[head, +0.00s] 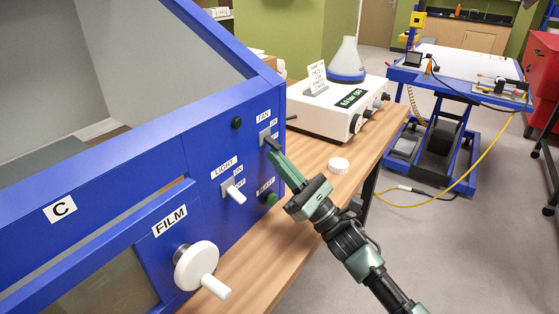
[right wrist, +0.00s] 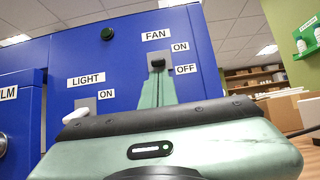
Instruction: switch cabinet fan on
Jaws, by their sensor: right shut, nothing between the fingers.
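The blue cabinet (head: 215,165) fills the left of the head view. Its FAN switch (head: 265,136) is a grey plate with a dark lever, beside ON and OFF labels. The switch also shows in the right wrist view (right wrist: 157,62), partly hidden by my fingers. My right gripper (head: 271,154) is shut and empty. Its fingertips are at the lever, coming from below; I cannot tell whether they touch it. Which way the lever is set is unclear. The dark green lamp (head: 236,123) above looks unlit. My left gripper is not in view.
The LIGHT switch (head: 236,194) with its white lever, a green button (head: 271,198) and the FILM crank (head: 197,267) sit close by on the panel. A white stirrer (head: 330,110) with a flask (head: 347,58) and a round white lid (head: 339,165) stand on the wooden bench.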

